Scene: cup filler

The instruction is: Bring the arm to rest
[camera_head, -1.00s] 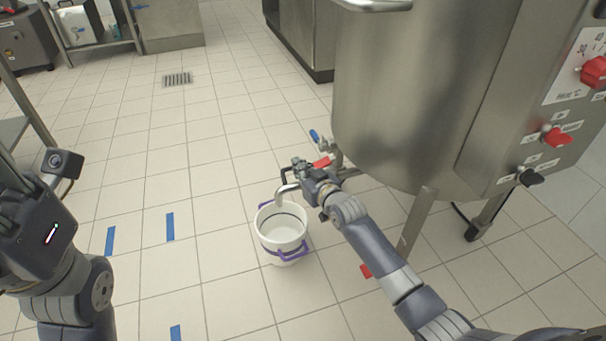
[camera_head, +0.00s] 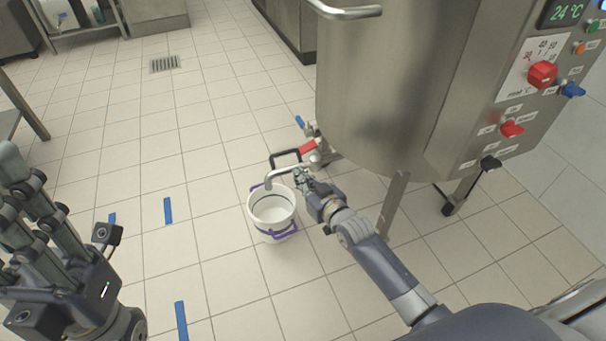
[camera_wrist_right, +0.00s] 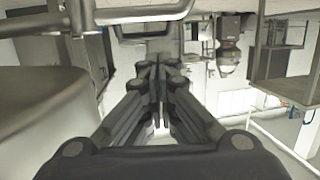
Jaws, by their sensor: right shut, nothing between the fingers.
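My right arm reaches in from the lower right of the head view. Its gripper (camera_head: 304,182) is beside the vat's tap and spout, above and right of the white bucket; I cannot tell whether it touches the spout. In the right wrist view the gripper's fingers (camera_wrist_right: 160,78) are drawn together with nothing between them. My left gripper (camera_head: 26,172) is at the left edge of the head view with its fingers pointing up and spread apart, empty.
A white bucket (camera_head: 272,234) with a purple handle stands on the tiled floor under the metal spout (camera_head: 283,172). A large steel vat (camera_head: 390,100) on legs with a control panel (camera_head: 520,100) fills the right. Blue tape strips (camera_head: 168,210) mark the open floor at left.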

